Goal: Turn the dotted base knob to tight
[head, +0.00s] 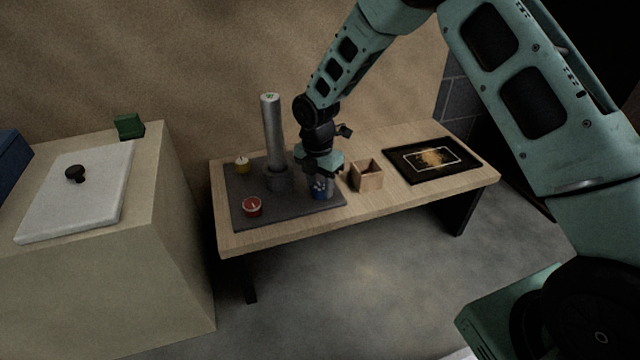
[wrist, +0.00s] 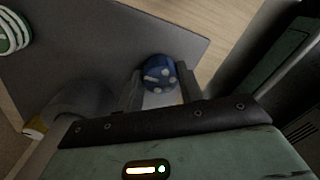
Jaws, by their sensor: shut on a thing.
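The dotted base knob (head: 320,191) is blue with white dots and sits near the front right corner of the dark grey base plate (head: 298,208). In the wrist view its top (wrist: 158,73) shows white dots and a longer pale mark. My gripper (head: 320,177) reaches down from above and is shut on this knob, with a finger on either side; the gripper also shows in the wrist view (wrist: 159,90). The fingers hide the knob's sides. Any tight mark on the plate cannot be made out.
A tall grey column (head: 272,135) rises from the plate beside my gripper. A red knob (head: 252,207), a yellow knob (head: 242,165) and a green striped knob (wrist: 14,32) surround it. A wooden box (head: 367,176) and a dark framed panel (head: 432,159) lie to the right.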

